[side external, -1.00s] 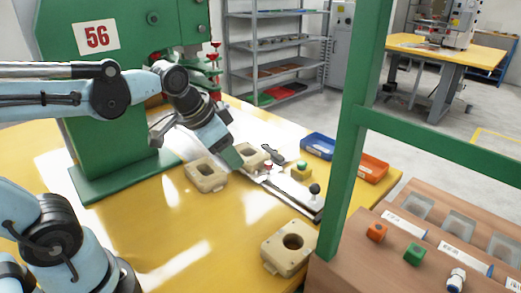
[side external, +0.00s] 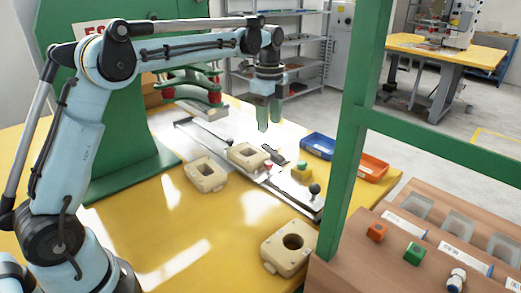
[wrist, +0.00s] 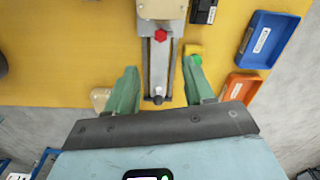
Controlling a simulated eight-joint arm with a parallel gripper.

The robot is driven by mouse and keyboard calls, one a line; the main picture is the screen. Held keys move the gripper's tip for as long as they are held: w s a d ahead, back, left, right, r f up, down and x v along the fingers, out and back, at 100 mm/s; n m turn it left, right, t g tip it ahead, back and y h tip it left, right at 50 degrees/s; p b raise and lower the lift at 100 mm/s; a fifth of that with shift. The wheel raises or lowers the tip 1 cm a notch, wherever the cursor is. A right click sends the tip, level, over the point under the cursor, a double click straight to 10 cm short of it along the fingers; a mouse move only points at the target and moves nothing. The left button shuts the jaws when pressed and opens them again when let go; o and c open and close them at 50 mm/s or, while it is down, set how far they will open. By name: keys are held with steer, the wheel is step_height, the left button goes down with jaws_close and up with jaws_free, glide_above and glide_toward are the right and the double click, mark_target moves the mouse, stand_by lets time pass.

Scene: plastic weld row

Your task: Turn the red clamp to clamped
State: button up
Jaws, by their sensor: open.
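The red clamp (side external: 267,165) shows as a small red knob on the metal rail, right of a beige block, in the side view. In the wrist view it is a red star-shaped knob (wrist: 160,35) on the grey rail, ahead of my fingers. It is too small to tell whether it is clamped. My gripper (side external: 263,122) points down, raised above the far side of the work, empty, with its green fingers apart. In the wrist view my gripper (wrist: 160,92) is open, with a dark ball knob (wrist: 158,98) in sight between the fingers.
Beige blocks (side external: 205,174) stand around the rail (side external: 295,199). A yellow block with a green top (side external: 302,171) sits beside it. Blue (side external: 318,145) and orange (side external: 372,167) trays lie at the right. A green post (side external: 350,150) stands in front.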

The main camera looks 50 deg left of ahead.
mark_target(269, 162)
step_height(269, 162, down, 12)
steer(key=shift+w+a+f, duration=0.1)
steer(key=shift+w+f, duration=0.05)
steer(key=shift+f, duration=0.1)
stand_by(0.4)
steer(key=shift+c, duration=0.2)
jaws_close()
